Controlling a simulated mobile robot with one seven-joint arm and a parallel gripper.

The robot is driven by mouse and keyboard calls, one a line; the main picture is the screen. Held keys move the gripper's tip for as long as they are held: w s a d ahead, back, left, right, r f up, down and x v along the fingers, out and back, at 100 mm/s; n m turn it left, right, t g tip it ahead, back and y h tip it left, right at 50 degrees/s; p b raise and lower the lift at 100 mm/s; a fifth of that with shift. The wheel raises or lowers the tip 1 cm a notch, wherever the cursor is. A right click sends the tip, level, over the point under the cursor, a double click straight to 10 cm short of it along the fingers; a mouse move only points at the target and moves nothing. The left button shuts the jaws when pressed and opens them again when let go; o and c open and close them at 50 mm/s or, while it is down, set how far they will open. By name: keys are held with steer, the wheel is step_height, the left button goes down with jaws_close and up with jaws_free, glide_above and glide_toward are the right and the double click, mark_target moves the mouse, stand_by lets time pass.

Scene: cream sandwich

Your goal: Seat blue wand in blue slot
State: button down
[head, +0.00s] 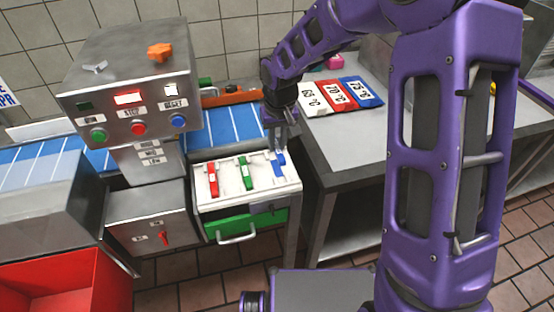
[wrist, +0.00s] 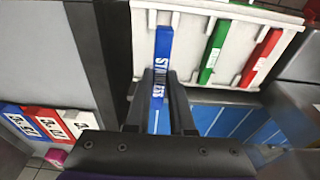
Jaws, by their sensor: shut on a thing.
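The blue wand (head: 280,162) is at the right end of the white slotted panel. It also shows in the wrist view (wrist: 163,52), with pale lettering along it. My gripper (head: 279,138) is above the panel's back right edge, pointing down. In the wrist view its fingers (wrist: 161,88) are shut on the near part of the wand. The wand lines up with the panel's blue-side place, and its far end lies over the panel (wrist: 187,40). The blue slot is hidden under the wand. I cannot tell whether the wand is down in it.
A green wand (head: 245,175) and a red wand (head: 212,180) lie in the panel. A green drawer (head: 245,225) is below it. A blue conveyor (head: 230,128) runs behind, and a steel control box (head: 130,85) stands left. Temperature cards (head: 335,95) lie on the right table.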

mark_target(277, 168)
steer(key=shift+f, duration=3.4)
steer(key=shift+f+b, duration=0.1)
steer(key=shift+b, duration=0.25)
steer(key=c, duration=0.8)
jaws_free()
steer(key=r, duration=0.4)
steer(key=s+r, duration=0.1)
steer(key=r, duration=0.3)
steer(key=r+p, duration=0.1)
steer(key=r, duration=0.3)
steer(key=shift+s+d, duration=0.25)
steer(key=shift+s, duration=0.15)
